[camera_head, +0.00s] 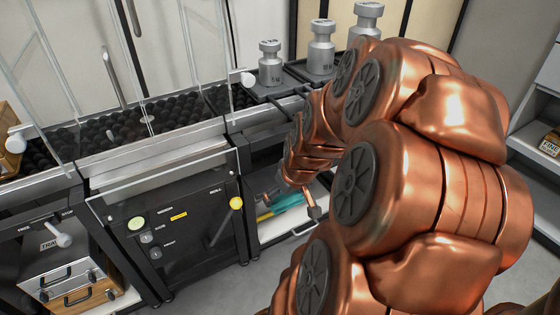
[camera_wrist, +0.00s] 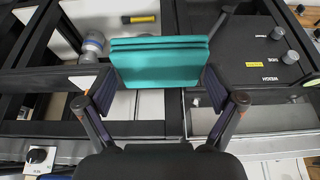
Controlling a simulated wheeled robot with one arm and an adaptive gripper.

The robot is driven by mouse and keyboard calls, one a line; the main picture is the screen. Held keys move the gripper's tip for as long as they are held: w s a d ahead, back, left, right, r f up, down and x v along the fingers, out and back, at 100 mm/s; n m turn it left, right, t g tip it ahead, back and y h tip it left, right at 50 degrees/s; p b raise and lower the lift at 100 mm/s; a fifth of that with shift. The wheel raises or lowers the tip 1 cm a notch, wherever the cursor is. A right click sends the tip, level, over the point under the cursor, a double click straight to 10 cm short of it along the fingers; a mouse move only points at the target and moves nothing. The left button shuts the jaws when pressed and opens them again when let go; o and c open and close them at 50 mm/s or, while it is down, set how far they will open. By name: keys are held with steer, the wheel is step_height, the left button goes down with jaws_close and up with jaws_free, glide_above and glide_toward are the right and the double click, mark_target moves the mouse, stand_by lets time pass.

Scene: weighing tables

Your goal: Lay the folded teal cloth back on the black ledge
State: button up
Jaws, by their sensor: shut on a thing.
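The folded teal cloth (camera_wrist: 160,62) is between the two fingers of my gripper (camera_wrist: 160,88) in the wrist view. My gripper is shut on it, with a finger at each side, and its folded layers show along the top. In the head view the cloth (camera_head: 290,203) shows as a small teal patch, partly hidden by my copper arm, in front of the open bay under the bench. Black frame bars (camera_wrist: 45,80) run beneath and beside the cloth in the wrist view. I cannot tell which black surface is the ledge.
Metal weights (camera_head: 321,48) stand on dark trays at the back. A black control panel (camera_head: 175,225) with knobs is left of the cloth; clear glass panes (camera_head: 105,60) rise above the bench. A yellow-and-black item (camera_wrist: 138,18) lies on a pale surface beyond the cloth.

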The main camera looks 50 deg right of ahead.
steer(key=shift+w+d+p, duration=0.5)
steer(key=shift+w+p, duration=0.35)
steer(key=shift+p, duration=0.25)
steer(key=shift+w+d+p, duration=0.5)
steer(key=shift+w+p, duration=0.3)
steer(key=shift+p, duration=0.25)
steer(key=b, duration=0.2)
glide_above(269, 176)
steer(key=s, duration=0.1)
steer(key=shift+s+a+f, duration=0.2)
steer(key=shift+f, duration=0.5)
steer(key=shift+w+f, duration=0.15)
steer(key=shift+f, duration=0.05)
step_height(269, 176, down, 3)
steer(key=shift+f, duration=0.1)
steer(key=o, duration=0.7)
